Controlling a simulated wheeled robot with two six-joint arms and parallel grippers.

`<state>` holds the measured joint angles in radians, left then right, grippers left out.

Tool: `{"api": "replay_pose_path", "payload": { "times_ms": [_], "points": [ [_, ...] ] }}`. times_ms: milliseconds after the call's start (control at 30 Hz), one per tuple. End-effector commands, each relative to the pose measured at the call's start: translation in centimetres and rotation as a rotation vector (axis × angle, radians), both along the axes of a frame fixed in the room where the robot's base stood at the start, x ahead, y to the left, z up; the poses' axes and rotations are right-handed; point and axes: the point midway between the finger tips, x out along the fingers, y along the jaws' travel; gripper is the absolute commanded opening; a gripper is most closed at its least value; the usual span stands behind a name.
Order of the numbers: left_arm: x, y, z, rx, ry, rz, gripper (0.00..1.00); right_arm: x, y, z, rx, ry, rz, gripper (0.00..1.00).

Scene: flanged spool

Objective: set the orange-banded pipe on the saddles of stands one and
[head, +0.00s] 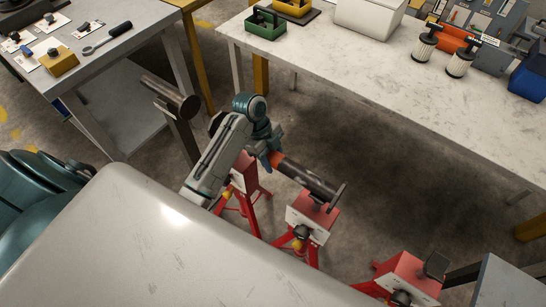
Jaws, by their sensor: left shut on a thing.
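The dark pipe (305,178) has an orange band (276,159) near its middle and a flange (338,197) at its right end. My left gripper (269,150) is shut on the pipe close to the band and hides part of it. The pipe slants down to the right over a red stand (242,172) and a second red stand (311,215). I cannot tell whether it touches their saddles. My arm partly covers the first stand. A third red stand (408,272) is at the lower right. My right gripper is out of view.
A fixed-looking flanged pipe (168,95) on a grey post lies left of the held pipe. A dark round-ended piece (436,265) is by the third stand. A long white table (350,70) and a grey workbench (110,50) hold tools and boxes.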

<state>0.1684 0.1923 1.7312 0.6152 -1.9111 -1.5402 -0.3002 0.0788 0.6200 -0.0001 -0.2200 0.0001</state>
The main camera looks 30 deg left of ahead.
Motion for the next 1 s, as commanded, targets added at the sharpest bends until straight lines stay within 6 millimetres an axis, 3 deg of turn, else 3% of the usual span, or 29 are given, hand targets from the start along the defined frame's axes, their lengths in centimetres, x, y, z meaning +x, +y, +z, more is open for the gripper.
{"api": "replay_pose_path", "payload": {
  "times_ms": [100, 133, 233, 500, 667, 900, 1000],
  "points": [
    [0.1, 0.0, 0.2, 0.0, -0.004, -0.001, 0.0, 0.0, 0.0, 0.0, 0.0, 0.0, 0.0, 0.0],
    [0.1, 0.0, 0.2, 0.0, -0.004, -0.001, 0.47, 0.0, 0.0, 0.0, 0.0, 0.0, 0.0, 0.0],
    [0.1, 0.0, 0.2, 0.0, -0.002, 0.0, 0.67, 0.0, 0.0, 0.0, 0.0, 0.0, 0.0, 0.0],
    [-0.1, 0.0, -0.1, 0.0, 0.003, 0.001, 0.68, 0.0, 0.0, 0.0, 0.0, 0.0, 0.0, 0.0],
    [0.1, 0.4, 0.8, 0.002, -0.001, 0.001, 0.68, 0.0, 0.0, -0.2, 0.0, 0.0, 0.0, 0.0],
    [0.4, 2.3, 5.4, 0.004, -0.005, -0.001, 0.68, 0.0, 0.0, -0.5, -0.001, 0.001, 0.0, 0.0],
    [0.4, 2.9, 7.6, 0.003, -0.001, 0.0, 0.68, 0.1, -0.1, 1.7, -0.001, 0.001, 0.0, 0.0]
  ]
}}
